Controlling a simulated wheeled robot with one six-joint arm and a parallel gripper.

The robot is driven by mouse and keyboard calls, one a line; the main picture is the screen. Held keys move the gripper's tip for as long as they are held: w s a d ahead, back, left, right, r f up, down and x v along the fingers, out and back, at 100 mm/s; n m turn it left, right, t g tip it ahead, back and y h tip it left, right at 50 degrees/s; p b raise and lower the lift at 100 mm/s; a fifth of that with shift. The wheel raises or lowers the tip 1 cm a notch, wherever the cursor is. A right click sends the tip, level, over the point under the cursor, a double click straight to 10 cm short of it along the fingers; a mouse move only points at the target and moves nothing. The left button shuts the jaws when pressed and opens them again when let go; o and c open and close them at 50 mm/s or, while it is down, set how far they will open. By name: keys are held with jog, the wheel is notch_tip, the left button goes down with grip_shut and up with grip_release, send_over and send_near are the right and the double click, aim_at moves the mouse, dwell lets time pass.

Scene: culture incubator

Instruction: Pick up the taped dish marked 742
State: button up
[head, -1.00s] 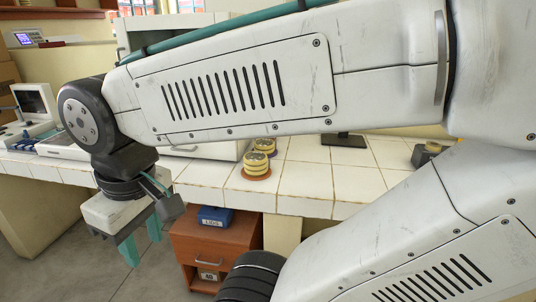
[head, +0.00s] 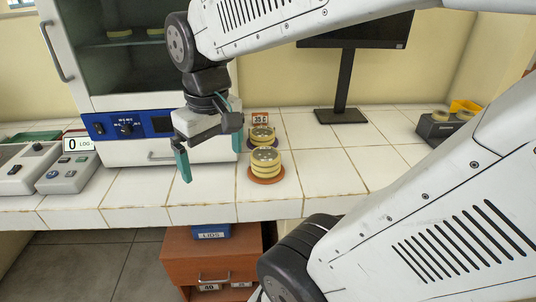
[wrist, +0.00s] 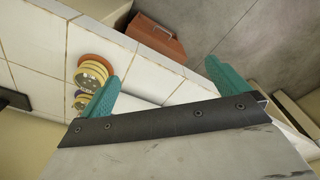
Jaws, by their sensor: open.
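Two stacks of round yellow-rimmed dishes stand on the white tiled bench. The nearer stack (head: 264,163) sits on an orange-brown round mat (head: 266,177); the farther stack (head: 262,137) sits on a dark mat, with a small numbered card (head: 260,119) behind it. Both stacks also show at the left in the wrist view (wrist: 91,76). I cannot read 742 on any dish. My gripper (head: 211,163) is open and empty, pointing down over the bench to the left of the stacks, its teal fingers apart and touching no dish.
A glass-fronted incubator (head: 160,125) with dishes inside stands behind my gripper. A monitor (head: 345,85) and a dark box with dishes (head: 440,127) are to the right. Instruments (head: 70,173) stand at the left. A wooden cabinet (head: 210,262) with a blue LIDS box (head: 211,231) is below.

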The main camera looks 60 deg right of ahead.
jog(key=w+d+f+m, duration=0.1)
jog(key=w+d+f, duration=0.15)
jog(key=d, duration=0.45)
jog(key=w+d+f+m, duration=0.1)
jog(key=w+d, duration=0.3)
jog(key=d, duration=0.3)
jog(key=m+g, duration=0.1)
jog(key=m, duration=0.1)
send_near(266, 154)
jog(key=shift+w+a+f, duration=0.25)
jog(key=shift+a+f, duration=0.2)
jog(key=f, duration=0.4)
jog(key=d+f, duration=0.1)
jog(key=f, duration=0.2)
jog(key=shift+s, duration=0.15)
jog(key=shift+f, duration=0.55)
jog(key=c, duration=1)
jog(key=shift+o, duration=0.2)
jog(key=shift+r, duration=0.1)
